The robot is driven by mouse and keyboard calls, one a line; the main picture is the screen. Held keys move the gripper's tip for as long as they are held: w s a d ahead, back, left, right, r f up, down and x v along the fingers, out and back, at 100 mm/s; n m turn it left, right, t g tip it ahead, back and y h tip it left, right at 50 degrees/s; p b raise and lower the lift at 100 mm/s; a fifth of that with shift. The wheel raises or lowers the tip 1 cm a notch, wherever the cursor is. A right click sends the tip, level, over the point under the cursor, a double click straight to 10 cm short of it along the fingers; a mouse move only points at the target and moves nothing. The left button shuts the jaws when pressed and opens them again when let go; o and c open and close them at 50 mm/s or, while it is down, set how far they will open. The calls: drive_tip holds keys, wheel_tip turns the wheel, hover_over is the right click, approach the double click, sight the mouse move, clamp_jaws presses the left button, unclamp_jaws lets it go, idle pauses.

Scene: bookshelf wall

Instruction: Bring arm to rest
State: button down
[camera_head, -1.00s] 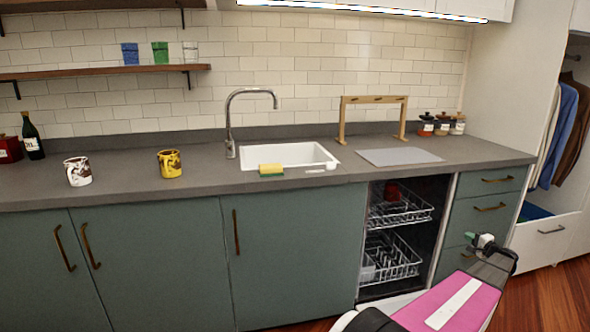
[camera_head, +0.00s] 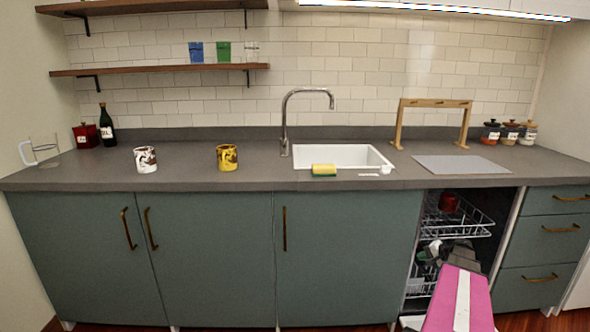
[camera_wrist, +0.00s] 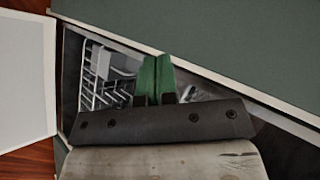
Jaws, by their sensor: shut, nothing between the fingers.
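My gripper (camera_wrist: 155,78) shows in the wrist view with its green fingers together and nothing between them. In the head view my gripper (camera_head: 432,250) is low at the right, in front of the open dishwasher. My pink arm link comes up from the bottom edge there. The dishwasher's upper rack (camera_head: 470,222) holds a red mug (camera_head: 448,202). The lower rack is partly hidden by my arm in the head view. A rack (camera_wrist: 98,85) also shows behind the fingers in the wrist view.
On the counter (camera_head: 90,178) stand a white-and-brown mug (camera_head: 145,159), a yellow mug (camera_head: 227,157), a bottle (camera_head: 106,124) and a glass pitcher (camera_head: 42,151). A sponge (camera_head: 324,170) lies by the sink (camera_head: 340,156). Green cabinet doors (camera_head: 345,250) and drawers (camera_head: 545,238) flank the dishwasher.

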drive_tip(key=s+a+f+n+g+h, duration=0.1)
drive_tip(key=s+a+n+g, duration=0.15)
drive_tip(key=a, duration=0.85)
drive_tip(key=s+a+n+g+h, duration=0.1)
drive_tip(key=s+a+n+g, duration=0.2)
drive_tip(key=a, duration=0.8)
drive_tip(key=s+a+r+n+g+h, duration=0.1)
drive_tip(key=s+a+n+g+h, duration=0.1)
drive_tip(key=s+a, duration=0.8)
drive_tip(key=a+n+h, duration=0.1)
drive_tip(key=a+h, duration=0.1)
drive_tip(key=a, duration=0.1)
drive_tip(key=shift+s+a+n+g+h, duration=0.3)
drive_tip(key=shift+s+a+n+g, duration=0.05)
drive_tip(key=shift+s, duration=0.05)
